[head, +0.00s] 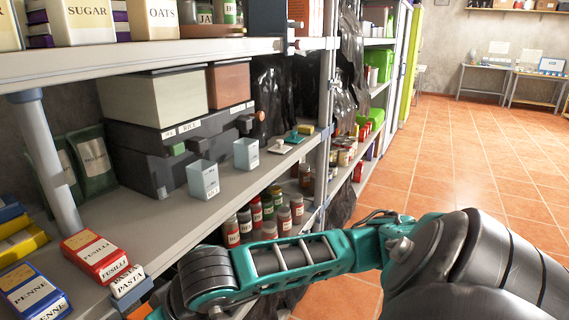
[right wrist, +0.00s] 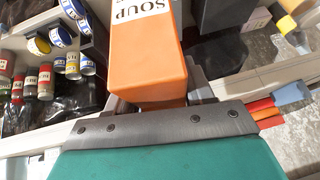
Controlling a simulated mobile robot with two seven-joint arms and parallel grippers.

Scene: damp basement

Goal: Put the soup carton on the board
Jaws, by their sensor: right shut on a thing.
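The soup carton (right wrist: 150,58) is orange with a white label reading SOUP and fills the middle of the right wrist view. My right gripper (right wrist: 158,104) is shut on its near end, with the carton extending away from it. In the head view my right arm reaches across to the lower left, and its gripper is mostly out of the frame. A bit of orange (head: 140,312) shows there, perhaps the carton. I cannot pick out the board with certainty in either view. My left gripper is not in view.
The grey middle shelf (head: 170,222) has bare room in front of the dark bins (head: 165,150). Two pale cups (head: 203,180) stand on it. Pasta boxes (head: 95,255) lie at lower left. Jars (head: 265,210) stand below. A shelf post (head: 45,160) rises at left.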

